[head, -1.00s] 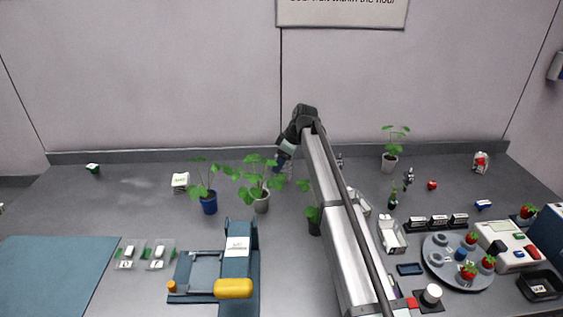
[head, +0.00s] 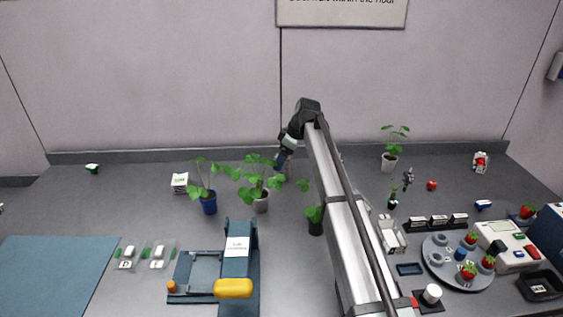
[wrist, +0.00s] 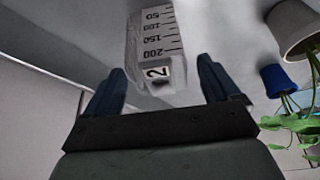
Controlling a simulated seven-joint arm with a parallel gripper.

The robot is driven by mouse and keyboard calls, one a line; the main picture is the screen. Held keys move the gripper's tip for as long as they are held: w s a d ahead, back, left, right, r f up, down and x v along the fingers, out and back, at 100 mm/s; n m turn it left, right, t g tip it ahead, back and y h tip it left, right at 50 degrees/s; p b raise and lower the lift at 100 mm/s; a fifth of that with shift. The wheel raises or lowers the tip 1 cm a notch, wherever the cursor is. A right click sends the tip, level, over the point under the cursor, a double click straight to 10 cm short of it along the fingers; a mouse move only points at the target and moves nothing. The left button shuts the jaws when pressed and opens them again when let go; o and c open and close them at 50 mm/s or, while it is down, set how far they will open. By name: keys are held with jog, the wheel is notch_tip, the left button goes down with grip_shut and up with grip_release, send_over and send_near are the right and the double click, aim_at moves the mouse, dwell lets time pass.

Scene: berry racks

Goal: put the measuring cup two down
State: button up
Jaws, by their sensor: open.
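The measuring cup two (wrist: 160,45) is pale and translucent. It shows in the wrist view with a printed scale and a "2" label, just ahead of the space between my fingers. My gripper (wrist: 161,66) is open, with one dark blue finger on each side of the cup and a visible gap to both. In the head view my gripper (head: 281,161) is at the back of the counter, close to the wall and behind the potted plants. I cannot make out the cup clearly there. Whether the cup's base touches the counter is hard to tell.
A plant in a white pot (head: 261,203) and one in a blue pot (head: 209,205) stand in front of my gripper. A dark-potted plant (head: 315,224) is beside my arm. A white block (head: 180,183) stands left. The back-left counter is mostly clear.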

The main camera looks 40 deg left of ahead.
jog(key=v, duration=1)
jog(key=shift+f, duration=0.1)
